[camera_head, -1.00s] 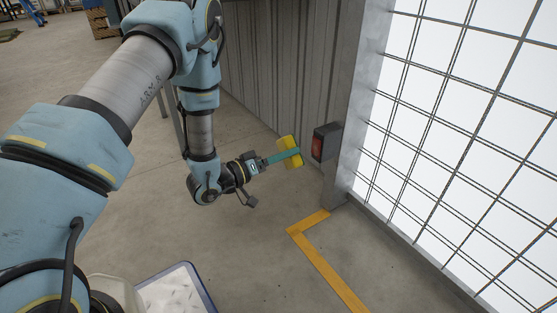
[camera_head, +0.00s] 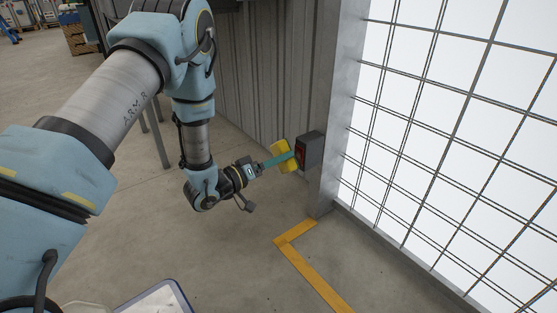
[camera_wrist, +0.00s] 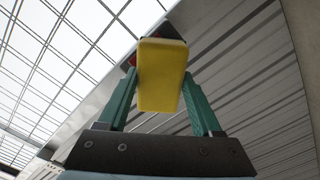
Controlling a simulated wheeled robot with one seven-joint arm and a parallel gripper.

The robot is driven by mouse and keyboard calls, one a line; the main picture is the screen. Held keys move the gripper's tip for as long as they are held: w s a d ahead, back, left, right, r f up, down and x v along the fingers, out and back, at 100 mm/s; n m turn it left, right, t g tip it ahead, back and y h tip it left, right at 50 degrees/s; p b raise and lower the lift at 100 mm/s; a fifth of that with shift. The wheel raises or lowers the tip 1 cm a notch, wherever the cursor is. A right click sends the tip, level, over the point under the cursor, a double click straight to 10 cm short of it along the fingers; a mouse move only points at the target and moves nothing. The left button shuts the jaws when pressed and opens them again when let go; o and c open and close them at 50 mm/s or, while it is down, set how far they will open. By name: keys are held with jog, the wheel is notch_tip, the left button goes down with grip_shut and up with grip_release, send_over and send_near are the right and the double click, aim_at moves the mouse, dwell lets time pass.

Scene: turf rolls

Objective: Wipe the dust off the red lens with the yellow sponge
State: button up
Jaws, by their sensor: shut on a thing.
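The yellow sponge (camera_head: 284,156) is held between the green fingers of my gripper (camera_head: 279,159). In the wrist view the sponge (camera_wrist: 161,76) stands between both fingers of my gripper (camera_wrist: 160,95), shut on its sides. The red lens (camera_head: 300,153) is on the front of a dark grey box mounted by the post. The sponge is right in front of the lens and covers part of it; I cannot tell whether they touch. In the wrist view only a bit of red (camera_wrist: 132,58) shows beside the sponge. Dust on the lens cannot be made out.
The grey box (camera_head: 314,150) sits against a metal post (camera_head: 338,120) next to a wire mesh panel (camera_head: 450,130). A corrugated wall (camera_head: 270,80) stands behind. Yellow floor tape (camera_head: 315,270) and a blue-rimmed white tray (camera_head: 160,300) lie below. The floor between is clear.

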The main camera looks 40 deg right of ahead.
aim_at(304, 158)
jog(key=shift+s+d, duration=0.1)
jog(key=shift+d, duration=0.85)
jog(key=shift+s+a+p, duration=0.15)
jog(key=shift+s+p, duration=0.2)
jog(key=shift+s, duration=0.6)
jog(key=shift+s+a+p, duration=0.1)
jog(key=shift+s+p, duration=0.2)
jog(key=shift+s, duration=0.65)
jog(key=shift+d+r, duration=0.1)
jog(key=shift+d, duration=0.05)
jog(key=shift+w+d, duration=0.2)
jog(key=shift+w, duration=1.05)
jog(key=shift+w+d, duration=0.2)
jog(key=shift+w, duration=0.55)
jog(key=shift+c, duration=0.6)
jog(key=shift+r, duration=0.1)
jog(key=a+p, duration=0.2)
jog(key=a, duration=0.4)
jog(key=shift+w+a, duration=0.1)
jog(key=shift+a, duration=0.05)
